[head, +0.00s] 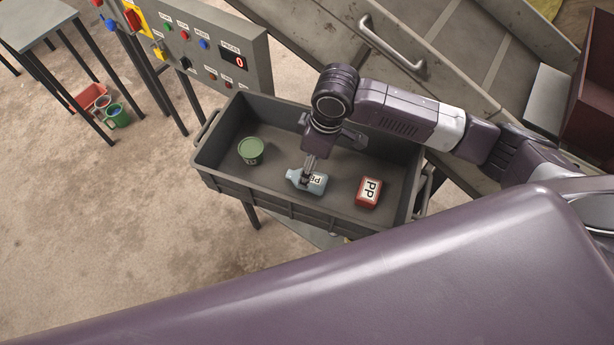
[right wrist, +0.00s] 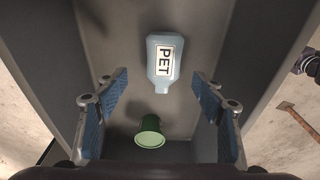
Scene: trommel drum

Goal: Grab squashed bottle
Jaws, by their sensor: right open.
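The squashed bottle is a light blue bottle (head: 317,187) lying in the grey crate (head: 262,197), near its middle. In the right wrist view the bottle (right wrist: 163,72) shows a white PET label, its neck pointing toward the bottom of that picture. My right gripper (head: 310,171) points down over the bottle, covering part of it in the head view. In the right wrist view its blue-padded fingers (right wrist: 160,80) are spread wide, one toward each side of the bottle, with nothing between them touching it. My left gripper is not in view.
A green cup (head: 251,151) stands left of the bottle in the crate, and a red PP container (head: 369,191) lies right. The crate's walls surround them. A control panel (head: 215,45) stands behind, left. A metal chute with a handle (head: 392,50) rises behind, right.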

